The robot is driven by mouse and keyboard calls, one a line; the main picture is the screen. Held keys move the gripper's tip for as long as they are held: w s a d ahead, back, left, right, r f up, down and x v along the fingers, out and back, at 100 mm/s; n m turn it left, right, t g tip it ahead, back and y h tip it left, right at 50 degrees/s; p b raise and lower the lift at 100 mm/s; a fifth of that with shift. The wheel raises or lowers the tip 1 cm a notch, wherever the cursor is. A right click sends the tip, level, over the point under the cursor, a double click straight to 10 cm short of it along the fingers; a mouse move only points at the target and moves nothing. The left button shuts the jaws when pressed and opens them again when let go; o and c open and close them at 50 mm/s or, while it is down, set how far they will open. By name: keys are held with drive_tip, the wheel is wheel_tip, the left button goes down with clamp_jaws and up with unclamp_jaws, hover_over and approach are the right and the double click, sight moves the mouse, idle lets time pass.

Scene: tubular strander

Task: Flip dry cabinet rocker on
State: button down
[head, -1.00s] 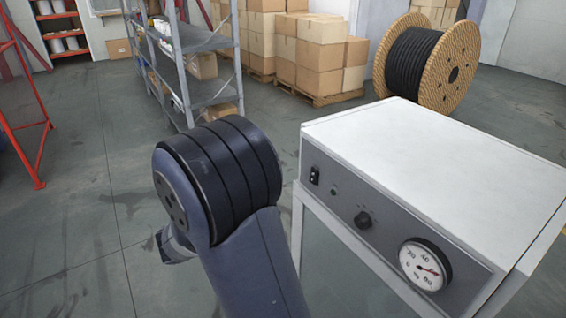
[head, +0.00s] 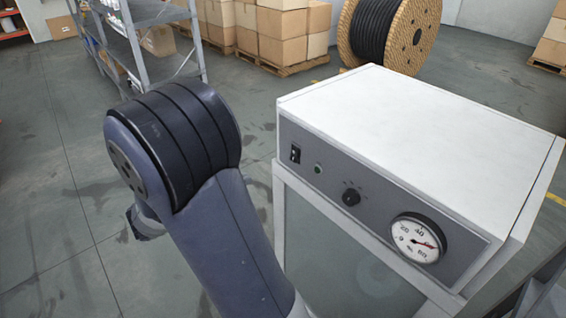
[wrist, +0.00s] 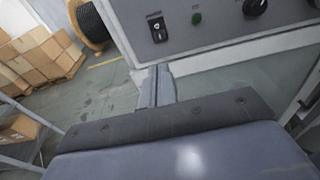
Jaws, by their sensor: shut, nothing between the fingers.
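The dry cabinet (head: 420,120) is a white box with a grey front panel. Its black rocker (head: 295,153) sits at the panel's left end, beside a small green lamp (head: 318,168). The rocker also shows in the wrist view (wrist: 157,28), upright in a dark frame; I cannot tell which side is pressed. My gripper (wrist: 155,72) is shut and empty, its fingers pointing towards the panel just below the rocker, apparently apart from it. In the head view my arm hides most of the gripper.
A black knob (head: 351,198) and a round gauge (head: 418,238) share the panel. Under the cabinet is a pale frame with a glassy front. A shelf rack (head: 150,40), boxes (head: 275,35) and a cable reel (head: 390,35) stand behind. Floor at left is clear.

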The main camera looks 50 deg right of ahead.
sight(292, 160)
drive_tip(key=d, duration=0.4)
drive_tip(key=s+d+f+p, duration=0.1)
drive_tip(key=d, duration=0.3)
drive_tip(key=d+f, duration=0.1)
drive_tip(key=d, duration=0.4)
drive_tip(key=shift+s+d+p, duration=0.1)
drive_tip(key=shift+s+p, duration=0.15)
drive_tip(key=shift+p, duration=0.05)
drive_tip(key=shift+d, duration=0.1)
drive_tip(key=shift+d+h+b, duration=0.15)
drive_tip(key=shift+h+b, duration=0.25)
drive_tip(key=shift+b, duration=0.35)
drive_tip(key=shift+f, duration=0.1)
drive_tip(key=w+a+f+b, duration=0.1)
drive_tip(key=a+f+b, duration=0.1)
drive_tip(key=a, duration=1.2)
drive_tip(key=shift+w, duration=0.3)
drive_tip(key=shift+d, duration=0.1)
